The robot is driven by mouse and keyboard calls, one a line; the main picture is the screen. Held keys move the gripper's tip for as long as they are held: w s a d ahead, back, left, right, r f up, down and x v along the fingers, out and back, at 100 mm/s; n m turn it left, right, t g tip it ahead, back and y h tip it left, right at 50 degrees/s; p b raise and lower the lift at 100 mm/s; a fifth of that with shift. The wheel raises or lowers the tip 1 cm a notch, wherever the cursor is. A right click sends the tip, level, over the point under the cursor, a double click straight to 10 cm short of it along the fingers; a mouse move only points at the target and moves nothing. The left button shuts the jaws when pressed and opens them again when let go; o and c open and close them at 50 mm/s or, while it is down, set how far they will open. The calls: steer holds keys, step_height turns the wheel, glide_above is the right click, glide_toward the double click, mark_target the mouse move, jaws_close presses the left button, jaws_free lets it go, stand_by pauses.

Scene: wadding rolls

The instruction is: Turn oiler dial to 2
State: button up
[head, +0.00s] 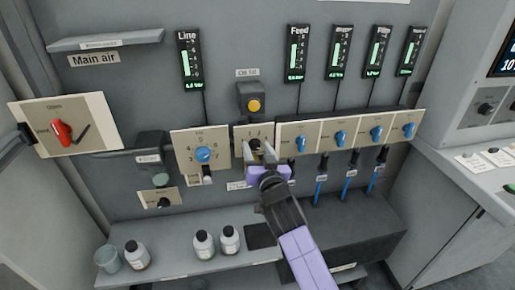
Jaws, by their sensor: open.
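A small cream plate (240,133) in the middle of the panel carries a dark dial (255,144) with small numbers above it. This appears to be the oiler dial, but its label is too small to read. My gripper (259,150) is in front of this plate, its pale fingers apart on the left and right of the dial. I cannot tell whether they touch it. The gripper hides the lower part of the plate and much of the dial, so the pointer setting cannot be read.
A plate with a larger blue dial (204,154) stands close on the left, and a row of plates with blue knobs (340,137) on the right. A box with a yellow button (253,105) is above. Bottles (204,244) stand on the shelf below.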

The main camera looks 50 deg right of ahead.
jaws_close()
